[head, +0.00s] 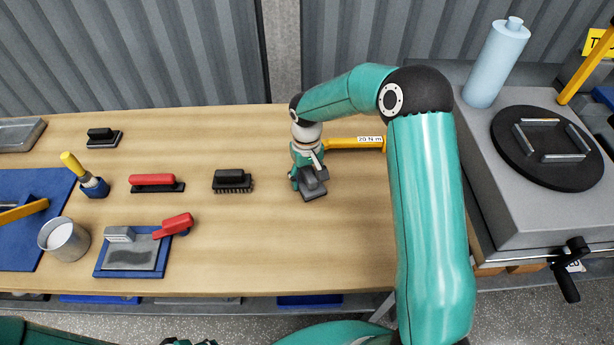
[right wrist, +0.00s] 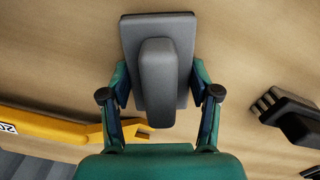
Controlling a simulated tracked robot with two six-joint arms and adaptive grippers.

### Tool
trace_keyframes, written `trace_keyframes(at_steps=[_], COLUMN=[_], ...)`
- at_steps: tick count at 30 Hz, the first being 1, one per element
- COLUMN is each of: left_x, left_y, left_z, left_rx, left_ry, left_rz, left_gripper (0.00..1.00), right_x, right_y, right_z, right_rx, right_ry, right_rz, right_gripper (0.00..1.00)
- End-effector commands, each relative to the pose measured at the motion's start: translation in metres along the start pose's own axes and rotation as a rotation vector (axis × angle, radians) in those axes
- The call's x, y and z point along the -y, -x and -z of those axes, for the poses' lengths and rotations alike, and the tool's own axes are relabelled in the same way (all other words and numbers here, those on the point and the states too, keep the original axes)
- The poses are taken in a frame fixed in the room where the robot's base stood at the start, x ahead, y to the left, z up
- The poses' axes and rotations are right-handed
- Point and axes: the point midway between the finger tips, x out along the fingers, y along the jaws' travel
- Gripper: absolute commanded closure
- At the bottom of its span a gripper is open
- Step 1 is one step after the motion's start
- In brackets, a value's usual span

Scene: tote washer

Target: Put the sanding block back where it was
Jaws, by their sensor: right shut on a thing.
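The sanding block, a dark grey plate with a raised grey grip (head: 315,188), is in my right gripper (head: 306,174) at the right part of the wooden bench. In the right wrist view the two fingers (right wrist: 160,88) close on either side of the block (right wrist: 158,62), and its flat plate sticks out past the fingertips. I cannot tell whether the block touches the bench top. A small dark and teal part at the bottom edge of the head view may be my left gripper (head: 188,342); its fingers are not clear.
A black brush (head: 233,180), a red-handled brush (head: 155,182), a black-handled block (head: 102,137) and a blue tray (head: 130,255) lie to the left. Bare bench (head: 280,250) lies in front. A grey machine (head: 530,225) stands right.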

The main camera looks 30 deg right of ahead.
Motion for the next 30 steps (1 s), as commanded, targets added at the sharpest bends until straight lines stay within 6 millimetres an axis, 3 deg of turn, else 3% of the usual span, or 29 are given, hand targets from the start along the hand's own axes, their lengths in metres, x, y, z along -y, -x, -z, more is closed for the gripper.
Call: trace_keyframes(at_steps=[19,20,25,30], left_x=[0.0017,0.0017,0.0017,0.0017], left_y=[-0.0047,-0.0047,-0.0047,-0.0047], left_z=[0.0000,0.0000,0.0000,0.0000], left_rx=[0.000,0.000,0.000,0.000], left_ry=[0.000,0.000,0.000,0.000], left_rz=[0.000,0.000,0.000,0.000], left_gripper=[0.60,0.60,0.60,0.60], right_x=[0.0001,0.0001,0.0001,0.0001], right_y=[-0.0026,-0.0026,-0.0027,-0.0028], right_z=[0.0004,0.0004,0.0004,0.0003], right_rx=[-0.001,-0.001,-0.001,0.000], right_ry=[0.000,0.000,0.000,0.000], right_rz=[0.000,0.000,0.000,0.000], right_gripper=[1.00,0.37,0.09,0.09])
